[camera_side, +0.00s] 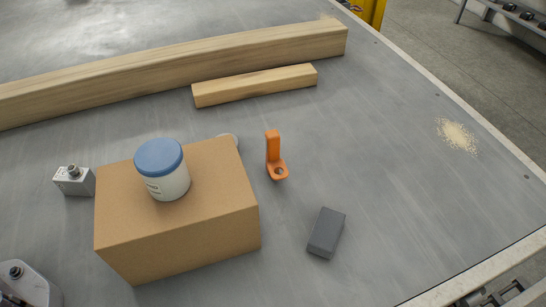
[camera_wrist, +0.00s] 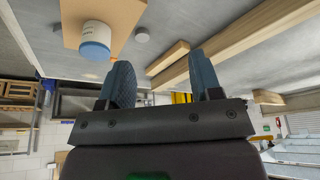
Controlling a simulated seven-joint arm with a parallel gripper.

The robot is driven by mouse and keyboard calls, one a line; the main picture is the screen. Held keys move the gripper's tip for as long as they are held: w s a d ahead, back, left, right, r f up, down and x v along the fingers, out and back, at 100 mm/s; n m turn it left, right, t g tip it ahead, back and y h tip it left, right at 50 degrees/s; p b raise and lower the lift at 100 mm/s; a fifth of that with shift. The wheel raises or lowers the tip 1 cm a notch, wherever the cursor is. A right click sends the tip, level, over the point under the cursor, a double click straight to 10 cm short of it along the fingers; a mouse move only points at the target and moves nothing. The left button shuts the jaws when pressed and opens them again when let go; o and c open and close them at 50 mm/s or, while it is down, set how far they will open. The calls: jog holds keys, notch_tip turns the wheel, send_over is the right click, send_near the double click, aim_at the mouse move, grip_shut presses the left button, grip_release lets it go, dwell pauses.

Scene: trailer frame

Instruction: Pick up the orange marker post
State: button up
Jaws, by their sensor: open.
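The orange marker post (camera_side: 273,150) stands upright on the grey table in the side view. It has a flat upright tab and a rounded foot with a hole. It stands apart from the cardboard box to its left. My gripper (camera_wrist: 160,63) shows in the wrist view with its two dark blue fingers spread and nothing between them. My gripper is not visible in the side view, so its distance to the post cannot be told. In the wrist view the post is mostly hidden behind the left finger; only a small orange bit shows there.
The cardboard box (camera_side: 225,205) carries a blue-lidded white jar (camera_side: 168,183). A grey block (camera_side: 326,233) lies at the post's lower right. A short wooden bar (camera_side: 255,86) and a long beam (camera_side: 180,62) lie behind. A metal device (camera_side: 75,181) sits left. The table's right side is mostly clear.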

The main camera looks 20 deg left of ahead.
jog(key=w+d+f+m+g, duration=0.1)
jog(key=w+d+f+m, duration=0.2)
jog(key=w, duration=0.4)
jog(key=w+d+f+m+g, duration=0.1)
jog(key=w+d+f, duration=0.2)
jog(key=w+d, duration=0.35)
jog(key=m+t+h, duration=0.1)
jog(key=m+h, duration=0.2)
jog(key=m, duration=0.2)
send_near(276, 143)
jog(key=x, duration=0.4)
jog(key=w+x, duration=0.1)
jog(key=x, duration=0.1)
jog(key=shift+w+a+f, duration=0.1)
jog(key=shift+a, duration=0.2)
jog(key=shift+x, duration=2.7)
jog(key=shift+a, duration=0.2)
grip_shut()
